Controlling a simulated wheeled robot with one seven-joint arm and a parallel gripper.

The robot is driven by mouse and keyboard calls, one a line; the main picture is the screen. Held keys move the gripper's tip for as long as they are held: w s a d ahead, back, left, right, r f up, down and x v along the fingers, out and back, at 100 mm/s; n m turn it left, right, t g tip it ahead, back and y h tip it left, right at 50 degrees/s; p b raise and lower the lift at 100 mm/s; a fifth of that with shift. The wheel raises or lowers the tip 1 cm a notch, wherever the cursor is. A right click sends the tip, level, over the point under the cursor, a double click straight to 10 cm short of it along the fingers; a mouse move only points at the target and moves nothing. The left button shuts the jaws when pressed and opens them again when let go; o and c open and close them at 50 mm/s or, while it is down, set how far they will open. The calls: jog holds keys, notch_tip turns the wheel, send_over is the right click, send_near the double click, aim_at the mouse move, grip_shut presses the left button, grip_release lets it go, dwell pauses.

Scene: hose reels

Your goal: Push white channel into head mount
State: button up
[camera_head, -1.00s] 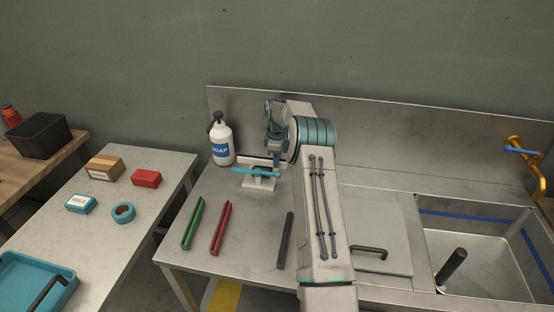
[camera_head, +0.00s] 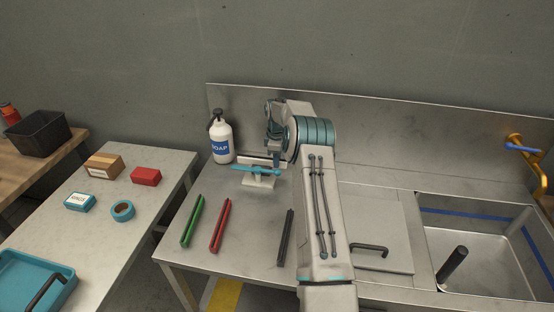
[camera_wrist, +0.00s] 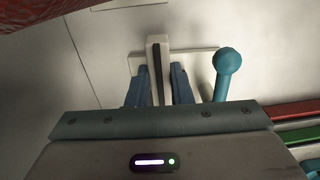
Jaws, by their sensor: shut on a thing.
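The white channel (camera_wrist: 157,70), with a dark slot along it, lies between the two blue fingers of my gripper (camera_wrist: 158,88), which is shut on it. In the head view the channel shows as a white bar (camera_head: 250,160) behind a teal bar. The head mount has a white base (camera_head: 258,183) with the teal bar (camera_head: 256,170) across it. In the wrist view its white plate (camera_wrist: 206,63) lies beneath the channel, and a round-ended teal part (camera_wrist: 228,62) stands beside the right finger. My wrist partly hides the mount in the head view. I cannot tell how deep the channel sits.
A soap bottle (camera_head: 221,140) stands close behind the mount's left side. Green (camera_head: 192,221), red (camera_head: 220,225) and dark (camera_head: 286,238) channels lie on the table's front part. A sink (camera_head: 488,255) is at the right. A side table (camera_head: 150,210) with small boxes is at the left.

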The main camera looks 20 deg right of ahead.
jog(key=shift+f+b, duration=0.5)
jog(key=shift+f, duration=0.15)
dwell(0.7)
jog(key=o, duration=1.5)
jog(key=shift+c, duration=0.2)
jog(key=shift+r, duration=0.1)
jog(key=shift+r+p, duration=2.15)
jog(key=shift+r, duration=1.75)
